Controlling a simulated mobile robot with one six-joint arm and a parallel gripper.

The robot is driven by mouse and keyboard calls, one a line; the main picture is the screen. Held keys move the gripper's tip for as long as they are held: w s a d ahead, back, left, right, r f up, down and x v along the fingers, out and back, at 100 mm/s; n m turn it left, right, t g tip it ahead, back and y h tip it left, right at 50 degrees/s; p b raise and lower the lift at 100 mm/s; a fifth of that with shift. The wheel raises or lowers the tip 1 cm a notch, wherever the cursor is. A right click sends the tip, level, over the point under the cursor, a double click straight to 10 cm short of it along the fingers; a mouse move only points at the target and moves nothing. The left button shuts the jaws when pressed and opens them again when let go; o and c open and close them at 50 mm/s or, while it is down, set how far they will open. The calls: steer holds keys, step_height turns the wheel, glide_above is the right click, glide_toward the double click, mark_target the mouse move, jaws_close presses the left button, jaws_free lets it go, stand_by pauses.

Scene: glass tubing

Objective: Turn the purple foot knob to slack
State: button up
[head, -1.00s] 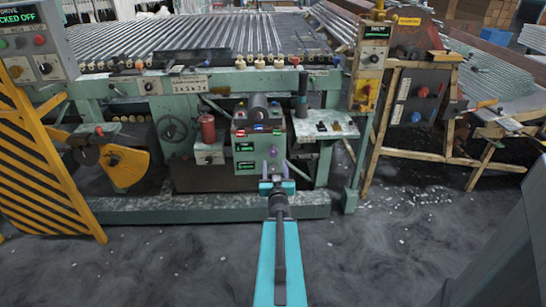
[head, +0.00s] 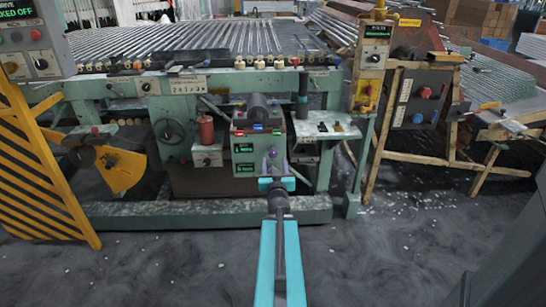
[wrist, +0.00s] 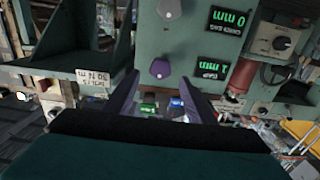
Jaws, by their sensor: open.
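The purple knob (wrist: 160,69) is on the face of a grey-green control box, with a pale pointer mark. The wrist view shows it upside down, between and just beyond my fingertips. My gripper (wrist: 160,77) is open, with one purple finger on each side of the knob and a visible gap to both. Whether the tips reach the knob's depth is unclear. In the head view my gripper (head: 278,167) is in front of the box (head: 244,157), and the knob is small and partly covered.
A grey knob (wrist: 169,9) and two green displays (wrist: 213,70) share the box face. A dark shelf bracket (wrist: 80,45) juts out at the wrist view's left. A red cylinder (head: 206,128) stands left of the box, a small side table (head: 325,130) right. Open floor lies in front.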

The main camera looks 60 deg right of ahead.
mark_target(274, 154)
steer(key=shift+x, duration=3.7)
steer(key=c, duration=1)
steer(key=shift+b, duration=0.3)
